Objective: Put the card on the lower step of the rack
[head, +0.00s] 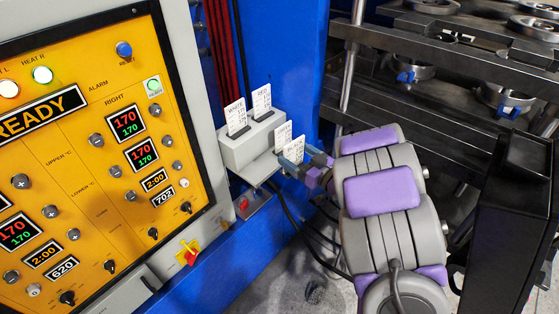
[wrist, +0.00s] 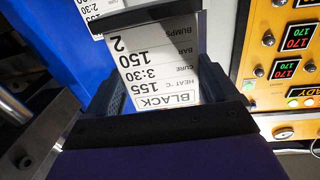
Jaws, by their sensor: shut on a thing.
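My gripper (head: 300,168) is shut on a white card (wrist: 155,65), which reads BLACK upside down in the wrist view. The card also shows at the fingers in the head view (head: 295,150). It is at the lower front part of the grey stepped rack (head: 252,152). In the wrist view the card's far end meets a dark edge with a grey rim (wrist: 145,15). I cannot tell how deep it sits there. The fingers hide part of the lower step.
A WHITE card (head: 236,115) and a RED card (head: 262,101) stand in the upper step. Another card (head: 283,131) shows just behind the held one. The yellow control panel (head: 90,150) is left, the metal press (head: 430,90) right. A cable hangs below the rack.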

